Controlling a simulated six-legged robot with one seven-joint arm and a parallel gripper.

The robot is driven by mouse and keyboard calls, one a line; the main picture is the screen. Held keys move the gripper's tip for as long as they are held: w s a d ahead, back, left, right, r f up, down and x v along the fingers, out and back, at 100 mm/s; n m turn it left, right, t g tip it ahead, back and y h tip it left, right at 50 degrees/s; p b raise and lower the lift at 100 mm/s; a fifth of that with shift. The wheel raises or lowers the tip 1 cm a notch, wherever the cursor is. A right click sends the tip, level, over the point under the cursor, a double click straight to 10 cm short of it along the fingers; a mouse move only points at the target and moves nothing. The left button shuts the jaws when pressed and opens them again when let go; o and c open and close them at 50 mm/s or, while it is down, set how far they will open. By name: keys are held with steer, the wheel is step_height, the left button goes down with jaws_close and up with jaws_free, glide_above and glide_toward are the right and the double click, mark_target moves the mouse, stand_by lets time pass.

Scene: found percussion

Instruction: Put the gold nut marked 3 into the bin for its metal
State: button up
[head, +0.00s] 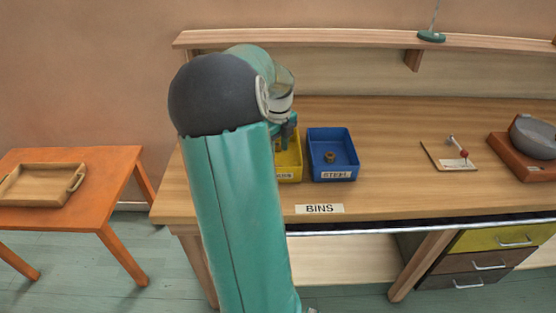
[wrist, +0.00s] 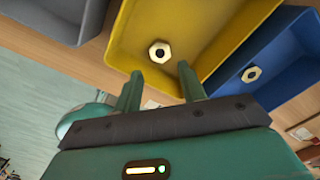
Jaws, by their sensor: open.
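In the wrist view, a pale gold hex nut (wrist: 160,51) lies inside the yellow bin (wrist: 212,22); no number is readable on it. My gripper (wrist: 160,82) is open and empty, its two fingers apart over the near side of that bin. The yellow bin also shows in the head view (head: 294,172), partly hidden by my arm, with its label only partly visible. The blue bin (head: 345,140), labelled STEEL, stands to its right and holds a nut (head: 330,157). That blue bin (wrist: 285,50) and its nut (wrist: 251,74) also show in the wrist view.
A grey bin (wrist: 62,25) is left of the yellow one in the wrist view. A wooden tray (head: 40,185) lies on the orange table (head: 110,170).

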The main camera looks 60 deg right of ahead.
steer(key=shift+r, duration=2.4)
steer(key=w+a+r+n+t, duration=0.1)
steer(key=w+a+r+n, duration=0.1)
steer(key=w+a+n, duration=0.5)
steer(key=a+r+n+t, duration=0.1)
steer(key=a+r+n, duration=0.1)
steer(key=a+n, duration=0.6)
steer(key=w+a+r+n+t, duration=0.1)
steer(key=w+a+r+n, duration=0.25)
steer(key=a, duration=0.75)
steer(key=s+a+n+t, duration=0.1)
steer(key=s+a+n, duration=0.2)
steer(key=a+n, duration=0.7)
steer(key=s+a+f+n+t, duration=0.1)
steer(key=s+a+n, duration=0.2)
steer(key=a+n, duration=0.8)
steer(key=shift+a+t, duration=0.3)
steer(key=shift+a, duration=0.1)
steer(key=shift+s, duration=0.1)
